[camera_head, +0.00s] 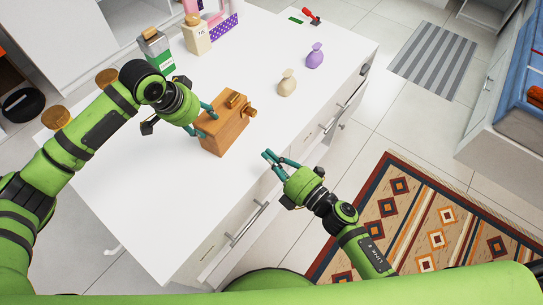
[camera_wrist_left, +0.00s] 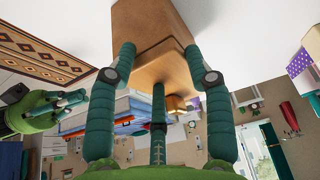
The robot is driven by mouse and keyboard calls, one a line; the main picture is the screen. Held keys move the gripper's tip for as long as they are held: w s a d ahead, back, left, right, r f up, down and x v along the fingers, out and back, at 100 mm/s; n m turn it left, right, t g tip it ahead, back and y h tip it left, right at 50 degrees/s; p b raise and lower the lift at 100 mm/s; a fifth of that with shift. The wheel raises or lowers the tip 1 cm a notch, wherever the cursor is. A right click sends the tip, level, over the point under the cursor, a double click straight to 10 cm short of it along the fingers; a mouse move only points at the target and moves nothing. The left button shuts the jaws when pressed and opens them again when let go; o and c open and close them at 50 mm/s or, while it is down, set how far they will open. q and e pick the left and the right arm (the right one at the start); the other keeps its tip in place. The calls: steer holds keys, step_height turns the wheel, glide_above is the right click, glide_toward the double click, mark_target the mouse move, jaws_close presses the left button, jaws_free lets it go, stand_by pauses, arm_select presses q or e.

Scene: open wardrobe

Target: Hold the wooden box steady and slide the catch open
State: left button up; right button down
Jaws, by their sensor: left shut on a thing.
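The wooden box (camera_head: 224,132) stands on the white counter top in the head view. A small wooden piece (camera_head: 235,100) sits on its top, and a small knob (camera_head: 252,112) shows at its right edge; I cannot tell which is the catch. My left gripper (camera_head: 207,114) is shut on the box from its left side. In the left wrist view the box (camera_wrist_left: 150,28) fills the upper middle between the green fingers (camera_wrist_left: 158,65). My right gripper (camera_head: 267,157) is open and empty, apart from the box, near the counter's front edge. It also shows in the left wrist view (camera_wrist_left: 82,100).
A cream vase (camera_head: 287,83) and a purple vase (camera_head: 315,55) stand behind the box to the right. A green-labelled bottle (camera_head: 155,52) and a cream bottle (camera_head: 196,36) stand at the back left. Drawer handles (camera_head: 247,224) jut from the counter's front. The counter's front left is clear.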

arm_select(q)
steer(key=shift+s+a+f, duration=0.1)
steer(key=shift+s+f, duration=0.3)
steer(key=shift+f, duration=0.2)
steer(key=o, duration=1.3)
steer(key=shift+o, duration=0.9)
steer(key=shift+w, duration=0.2)
steer(key=shift+r, duration=0.2)
